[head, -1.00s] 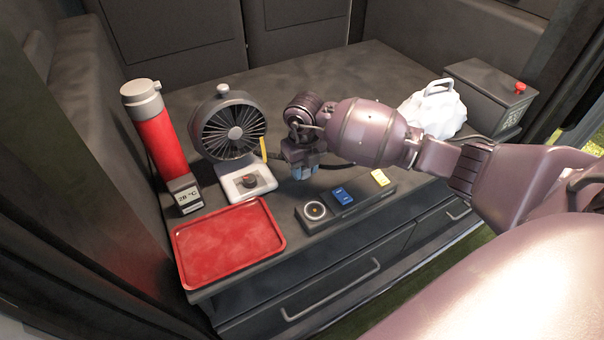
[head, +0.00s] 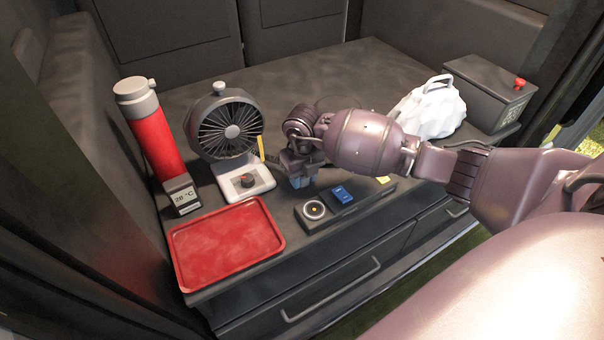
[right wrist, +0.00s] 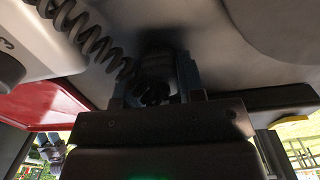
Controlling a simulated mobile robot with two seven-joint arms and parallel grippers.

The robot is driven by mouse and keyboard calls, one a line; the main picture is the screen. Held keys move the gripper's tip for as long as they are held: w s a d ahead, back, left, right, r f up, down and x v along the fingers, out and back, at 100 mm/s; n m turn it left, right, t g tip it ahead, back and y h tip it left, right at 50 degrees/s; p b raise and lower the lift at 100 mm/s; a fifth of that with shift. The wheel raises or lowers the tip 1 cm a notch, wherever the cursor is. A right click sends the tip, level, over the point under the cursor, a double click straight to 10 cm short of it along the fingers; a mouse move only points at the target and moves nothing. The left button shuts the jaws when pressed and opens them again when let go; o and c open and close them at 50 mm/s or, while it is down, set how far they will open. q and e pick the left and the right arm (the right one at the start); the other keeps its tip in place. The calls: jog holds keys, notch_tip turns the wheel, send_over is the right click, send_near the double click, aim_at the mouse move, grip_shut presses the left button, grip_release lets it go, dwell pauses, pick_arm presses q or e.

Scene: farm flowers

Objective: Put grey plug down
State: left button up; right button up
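My right gripper (head: 301,182) is low over the dark worktop (head: 330,75), to the right of the fan's white base (head: 245,182) and behind the socket strip. The right wrist view shows its two fingers with the dark grey plug (right wrist: 156,78) between them, close to the worktop. A coiled black cord (right wrist: 97,42) runs from the plug towards the fan base, at upper left there. The plug is in shadow, so whether it touches the worktop is hard to tell. In the head view the plug is hidden. My left gripper is not in view.
The socket strip (head: 371,195) carries a round socket (head: 314,210), a blue piece (head: 341,194) and a partly covered yellow piece (head: 383,180). A red tray (head: 225,242), fan (head: 224,128), red flask (head: 156,140) and thermometer (head: 182,195) stand left. A white bag (head: 428,112) and dark box (head: 487,95) stand right.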

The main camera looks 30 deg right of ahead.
jog(key=o, duration=0.4)
jog(key=shift+o, duration=0.2)
jog(key=shift+r, duration=0.6)
pick_arm(q)
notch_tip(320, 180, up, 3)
jog(key=p, duration=0.3)
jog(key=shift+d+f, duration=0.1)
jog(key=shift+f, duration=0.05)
pick_arm(e)
notch_tip(320, 180, up, 12)
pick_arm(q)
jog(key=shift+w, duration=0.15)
